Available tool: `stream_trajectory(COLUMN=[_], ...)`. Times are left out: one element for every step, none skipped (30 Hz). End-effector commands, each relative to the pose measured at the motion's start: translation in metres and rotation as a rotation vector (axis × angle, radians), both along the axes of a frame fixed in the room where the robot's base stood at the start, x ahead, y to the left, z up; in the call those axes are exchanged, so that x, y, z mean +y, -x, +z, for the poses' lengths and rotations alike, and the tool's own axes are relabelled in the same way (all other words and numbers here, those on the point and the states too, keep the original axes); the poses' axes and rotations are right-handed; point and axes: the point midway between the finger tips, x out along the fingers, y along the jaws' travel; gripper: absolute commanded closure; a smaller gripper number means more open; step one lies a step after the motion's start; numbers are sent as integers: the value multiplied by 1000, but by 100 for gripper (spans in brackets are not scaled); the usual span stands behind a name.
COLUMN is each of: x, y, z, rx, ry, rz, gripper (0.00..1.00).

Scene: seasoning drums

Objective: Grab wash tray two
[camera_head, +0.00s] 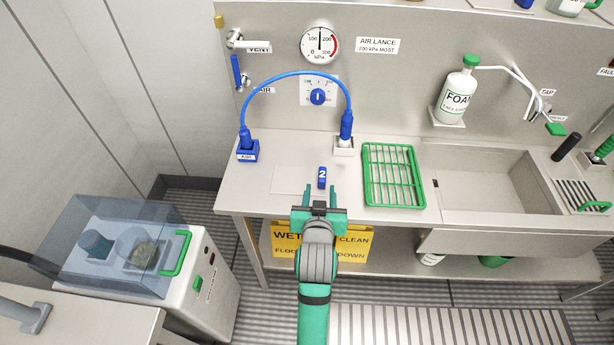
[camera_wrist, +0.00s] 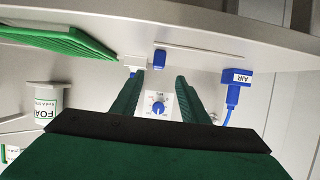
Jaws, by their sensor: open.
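A blue block-like handle marked 2 (camera_head: 322,177) stands on the steel counter, at the right end of a faint pale rectangular outline (camera_head: 292,180) that looks like a shallow steel tray. I cannot clearly tell the tray's edges from the counter. The blue handle also shows in the wrist view (camera_wrist: 160,58), centred just beyond my fingertips. My gripper (camera_head: 318,191) is open and empty at the counter's front edge, just short of the handle. Its two green fingers also show in the wrist view (camera_wrist: 160,76), spread to either side of the handle's line.
A green wire rack (camera_head: 393,176) lies right of the handle, beside the sink (camera_head: 487,182). A blue AIR block (camera_head: 248,151) and a white block (camera_head: 344,146) hold a blue hose (camera_head: 297,73) arching behind. A clear-lidded machine (camera_head: 122,246) stands at lower left.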

Motion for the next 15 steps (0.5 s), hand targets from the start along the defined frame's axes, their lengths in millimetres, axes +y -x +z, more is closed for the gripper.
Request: stream_trajectory(x=[0,0,0,0,0,0,0,0,0,0,0,0,0,-1,-1], y=[-6,-10,-16,-21,-25,-30,-34,-37,-40,-43,-44,-46,-47,-48,-51], z=[-2,-4,-7,-8,-10,-12,-14,-15,-16,-18,-18,-19,-20,-20,-22], rx=[1,2,2,1,1,1,2,1,1,1,0,0,0,1,1], ry=[0,0,0,0,0,0,0,0,0,0,0,0,0,0,0], rz=[0,0,0,0,0,0,0,0,0,0,0,0,0,0,0], gripper=[59,59,59,59,59,59,59,59,59,59,59,59,59,59,59])
